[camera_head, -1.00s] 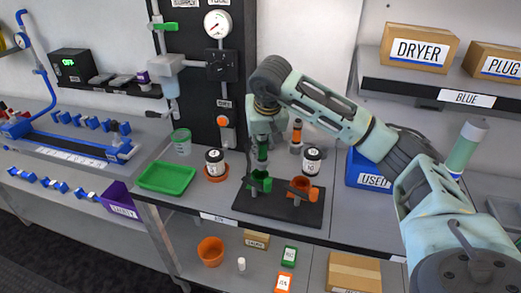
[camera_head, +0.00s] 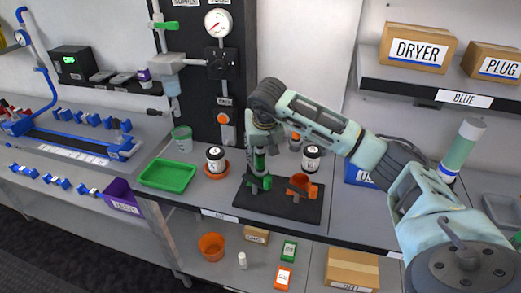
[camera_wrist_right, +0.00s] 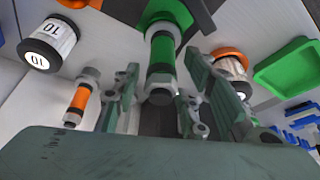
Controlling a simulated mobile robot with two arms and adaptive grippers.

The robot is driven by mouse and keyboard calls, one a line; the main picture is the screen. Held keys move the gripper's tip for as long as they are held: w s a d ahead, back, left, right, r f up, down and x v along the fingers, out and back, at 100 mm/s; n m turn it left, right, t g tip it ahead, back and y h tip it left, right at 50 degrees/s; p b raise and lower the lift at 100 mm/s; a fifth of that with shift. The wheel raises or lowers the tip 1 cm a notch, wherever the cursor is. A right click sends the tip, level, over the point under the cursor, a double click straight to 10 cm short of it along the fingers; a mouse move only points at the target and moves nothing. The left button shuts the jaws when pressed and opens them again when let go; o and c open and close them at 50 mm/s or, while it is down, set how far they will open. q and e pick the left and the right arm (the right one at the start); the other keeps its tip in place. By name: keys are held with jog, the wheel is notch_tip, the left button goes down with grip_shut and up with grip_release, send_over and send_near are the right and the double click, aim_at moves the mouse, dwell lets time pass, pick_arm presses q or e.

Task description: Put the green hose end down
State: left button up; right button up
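The green hose end (camera_wrist_right: 161,62) is a green cylinder with grey collars. It stands roughly upright at the green holder (camera_wrist_right: 168,12) on the black base plate (camera_head: 285,213); how deep it sits in the holder is hidden. It also shows in the head view (camera_head: 260,161). My right gripper (camera_wrist_right: 162,88) is open, with one finger on each side of the hose end and narrow gaps between. In the head view my right gripper (camera_head: 259,180) hides much of the green holder. My left gripper is not in view.
The orange holder (camera_head: 302,185) is on the same plate, right of the gripper. An orange-banded hose end (camera_wrist_right: 78,98) and a labelled jar (camera_head: 312,158) stand behind it. A green tray (camera_head: 168,175) and another jar (camera_head: 215,159) are to the left.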

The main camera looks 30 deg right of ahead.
jog(key=shift+r, duration=0.1)
jog(key=b+v, duration=0.1)
jog(key=v, duration=1.1)
jog(key=shift+b, duration=0.4)
jog(key=shift+a, duration=0.1)
